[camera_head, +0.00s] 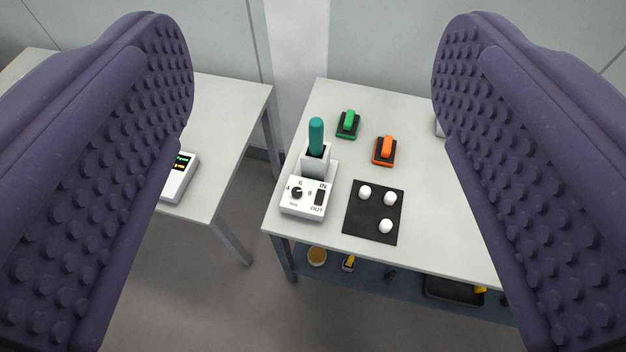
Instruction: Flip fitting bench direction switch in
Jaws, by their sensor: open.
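A white control box (309,195) stands near the front left corner of the right-hand bench (420,135). It has a black round knob (297,193) with numbers around it. To the knob's right is a small dark direction switch (319,198) between the marks IN and OUT; I cannot tell which way it is set. A teal-handled tool (316,138) stands upright in a white holder at the back of the box. My gripper (312,180) is open and empty. Its two purple padded fingers frame the view, well apart from the box and nearer to the camera.
A black mat (374,226) with three white knobs lies right of the box. Behind are a green-handled piece (348,124) and an orange-handled one (385,151). A second table (225,110) on the left, across a gap, holds a device with a display (177,177). A lower shelf (375,282) holds small items.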

